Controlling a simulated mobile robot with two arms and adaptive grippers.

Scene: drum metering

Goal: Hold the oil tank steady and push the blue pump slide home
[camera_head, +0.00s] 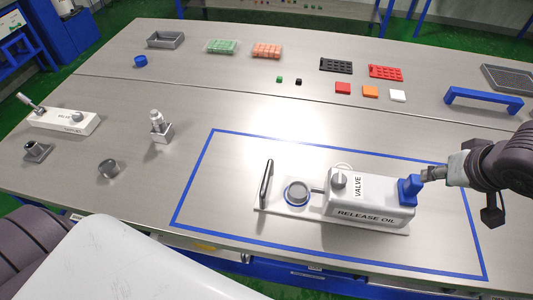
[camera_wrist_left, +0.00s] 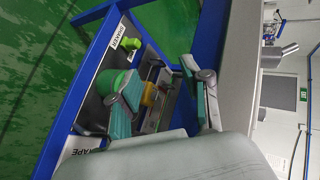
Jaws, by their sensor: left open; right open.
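The white oil tank (camera_head: 372,213), marked VALVE and RELEASE OIL, sits on a light base plate inside a blue taped rectangle. The blue pump slide (camera_head: 409,189) stands up at the tank's right end. My right gripper (camera_head: 428,174) is just right of the slide, its tips close to it; I cannot tell whether they touch. My left gripper (camera_wrist_left: 165,92) shows only in the left wrist view, its fingers apart over a blue-edged bin area, away from the tank. Nothing shows between its fingers as held.
A grey cup in a blue ring (camera_head: 297,193) and an upright dark handle (camera_head: 266,184) stand left of the tank. A white valve block (camera_head: 62,121) and small metal parts lie at left. Trays and a blue handle (camera_head: 484,101) lie farther back.

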